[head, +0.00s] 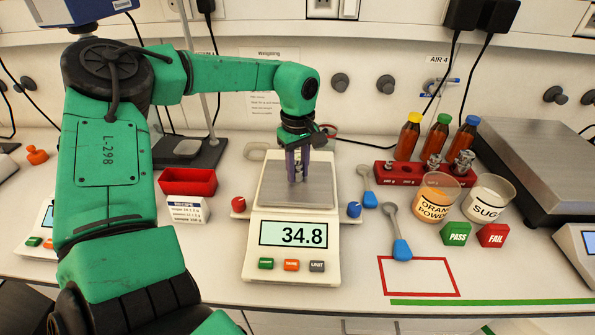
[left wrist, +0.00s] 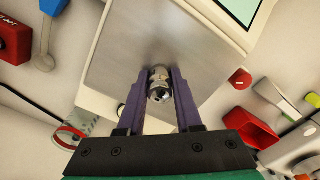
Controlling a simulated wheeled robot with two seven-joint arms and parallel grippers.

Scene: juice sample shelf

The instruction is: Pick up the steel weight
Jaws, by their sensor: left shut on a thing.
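The steel weight (left wrist: 159,84) is a small shiny metal cylinder, seen in the left wrist view between the purple fingers of my left gripper (left wrist: 158,95). In the head view my left gripper (head: 298,165) points down over the steel pan (head: 312,192) of the balance, shut on the weight. The fingers mostly hide the weight there. The weight is at or just above the pan; I cannot tell if it touches. The balance display (head: 294,234) reads 34.8. My right gripper is not in view.
A red weight block (head: 405,174) with other steel weights stands right of the balance, before capped bottles (head: 408,138). Beakers of orange powder (head: 437,195) and sugar (head: 488,200), spoons, and PASS (head: 457,234) and FAIL (head: 493,236) blocks are nearby. The red-outlined area (head: 420,277) is clear.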

